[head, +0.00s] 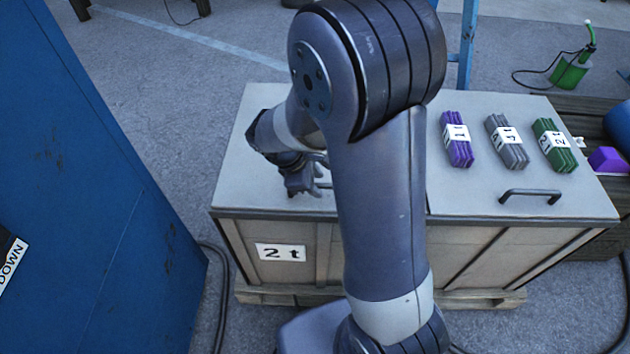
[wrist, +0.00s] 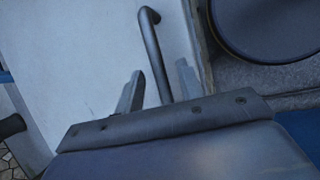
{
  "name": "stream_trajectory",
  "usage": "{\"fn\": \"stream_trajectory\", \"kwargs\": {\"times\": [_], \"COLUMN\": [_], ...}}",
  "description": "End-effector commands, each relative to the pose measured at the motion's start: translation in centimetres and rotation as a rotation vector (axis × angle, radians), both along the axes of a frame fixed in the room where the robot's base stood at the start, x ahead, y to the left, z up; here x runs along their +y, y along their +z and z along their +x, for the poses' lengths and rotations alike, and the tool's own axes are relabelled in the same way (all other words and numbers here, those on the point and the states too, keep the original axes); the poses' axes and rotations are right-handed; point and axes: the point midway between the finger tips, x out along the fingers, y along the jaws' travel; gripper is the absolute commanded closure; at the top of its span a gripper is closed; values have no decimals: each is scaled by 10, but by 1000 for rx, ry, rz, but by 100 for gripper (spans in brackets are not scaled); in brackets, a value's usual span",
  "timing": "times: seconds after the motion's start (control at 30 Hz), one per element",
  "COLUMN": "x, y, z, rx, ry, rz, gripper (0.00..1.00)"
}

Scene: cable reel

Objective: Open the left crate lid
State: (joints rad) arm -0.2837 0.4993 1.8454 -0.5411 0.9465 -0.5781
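The wooden crate (head: 290,240) with a "2 t" label has two pale lids. The left lid (head: 245,165) lies flat and closed, partly hidden by my arm. Its dark bar handle (wrist: 153,50) shows in the wrist view, running in between the two fingers. My gripper (head: 305,180) is low over the front part of the left lid. In the wrist view my gripper (wrist: 160,72) is open, with a finger on each side of the handle and visible gaps. Whether the fingers touch the lid cannot be told.
The right lid (head: 470,195) is closed, with its own handle (head: 530,192) and purple (head: 457,140), grey (head: 507,142) and green (head: 554,146) bundles on it. A blue panel (head: 90,200) stands at the left. A green can (head: 570,72) stands behind at right.

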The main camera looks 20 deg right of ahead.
Motion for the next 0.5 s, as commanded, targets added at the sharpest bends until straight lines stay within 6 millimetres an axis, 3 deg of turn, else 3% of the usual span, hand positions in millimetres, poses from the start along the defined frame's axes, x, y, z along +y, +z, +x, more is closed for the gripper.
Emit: {"fn": "stream_trajectory", "kwargs": {"times": [0.33,0.5], "x": [-2,-1], "y": [-3,-3], "z": [0,0], "rx": [-1,-2], "ry": [-1,0], "rz": [1,1], "gripper": [65,79]}}
